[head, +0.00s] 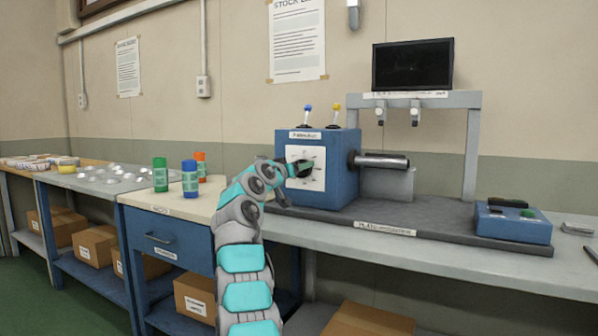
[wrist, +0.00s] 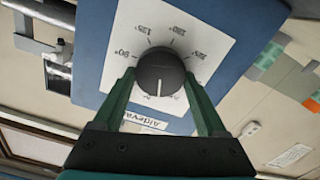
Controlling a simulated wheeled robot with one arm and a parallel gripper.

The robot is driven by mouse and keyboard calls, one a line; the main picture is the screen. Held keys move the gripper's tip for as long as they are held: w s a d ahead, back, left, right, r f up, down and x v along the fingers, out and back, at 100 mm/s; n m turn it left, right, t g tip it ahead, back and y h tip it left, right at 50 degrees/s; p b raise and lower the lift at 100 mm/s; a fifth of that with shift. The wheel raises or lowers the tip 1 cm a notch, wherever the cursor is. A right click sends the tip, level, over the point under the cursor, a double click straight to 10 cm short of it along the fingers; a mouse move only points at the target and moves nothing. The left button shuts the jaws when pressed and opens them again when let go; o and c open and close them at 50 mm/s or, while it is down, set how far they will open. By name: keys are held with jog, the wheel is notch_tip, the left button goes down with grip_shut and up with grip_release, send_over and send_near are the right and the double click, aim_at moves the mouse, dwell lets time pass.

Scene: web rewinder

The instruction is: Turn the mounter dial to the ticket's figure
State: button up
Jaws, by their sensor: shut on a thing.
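The mounter dial is a dark round knob (wrist: 160,73) on a white scale plate (wrist: 190,25) with printed figures around it. The plate is on the front of a blue machine box (head: 342,160). My gripper (wrist: 160,85) has its two green fingers on either side of the knob and is shut on it. In the head view my gripper (head: 297,168) reaches the plate and covers part of the dial. The wrist view is upside down, and the figures are small; I cannot read the pointer's setting surely. No ticket is clearly identifiable.
A metal roller (head: 380,160) sticks out right of the box. A blue control box (head: 512,226) stands at the right end of the dark base. Green, blue and orange cans (head: 190,178) stand on the bench to the left. A dark monitor (head: 412,65) tops a grey frame.

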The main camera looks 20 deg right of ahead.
jog(key=shift+w+a+f+n+p, duration=0.15)
jog(key=shift+n+p, duration=0.35)
jog(key=shift+n, duration=3.25)
jog(key=shift+w+d+f+n+p, duration=0.15)
jog(key=shift+n+p, duration=0.3)
jog(key=shift+n, duration=3.3)
jog(key=shift+s+a+f, duration=0.1)
jog(key=o, duration=1.3)
jog(key=b+v, duration=0.1)
jog(key=v, duration=0.6)
jog(key=shift+s+a+b, duration=0.25)
jog(key=shift+a+b, duration=0.1)
